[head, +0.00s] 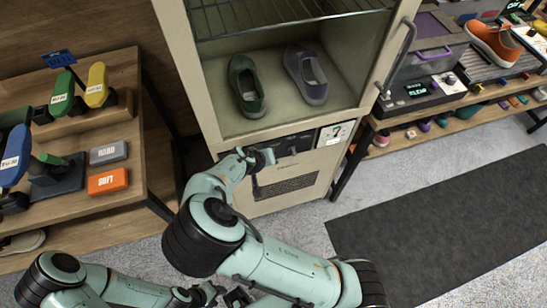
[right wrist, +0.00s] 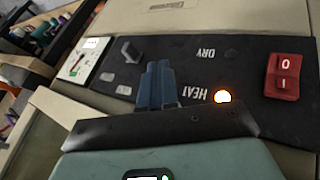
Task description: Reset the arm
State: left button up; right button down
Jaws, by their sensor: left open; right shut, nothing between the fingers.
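My right arm reaches up to the cabinet (head: 285,185), its gripper (head: 266,157) in front of the dark control panel under the chamber. In the right wrist view the right gripper (right wrist: 158,84) has its blue fingers together and empty, over the panel (right wrist: 205,62) beside the HEAT label. A lamp (right wrist: 222,97) glows orange right of the fingers. I cannot tell whether the fingertips touch the panel. My left gripper (head: 222,293) is low at the bottom edge, open, with nothing seen in it, partly cut off.
A dark mat (head: 450,215) lies on clear floor.

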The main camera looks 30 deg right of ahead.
jog(key=v, duration=0.4)
jog(key=shift+s+a+r, duration=0.1)
jog(key=shift+s+r, duration=0.05)
jog(key=shift+r, duration=0.2)
jog(key=s+d+f+n+g+y, duration=0.1)
jog(key=s+f+g+y, duration=0.15)
jog(key=s+f, duration=0.65)
jog(key=s+d+f+g+y, duration=0.1)
jog(key=s+d+f+g, duration=0.15)
jog(key=s+f, duration=0.65)
jog(key=s+a+f+y, duration=0.2)
jog(key=a+f+y, duration=0.1)
jog(key=a, duration=0.2)
jog(key=s+a+f+m+y, duration=0.1)
jog(key=s+a+f+y, duration=0.2)
jog(key=a, duration=0.3)
jog(key=shift+s+t+y, duration=0.2)
jog(key=shift+t+y, duration=0.2)
jog(key=shift+y, duration=0.05)
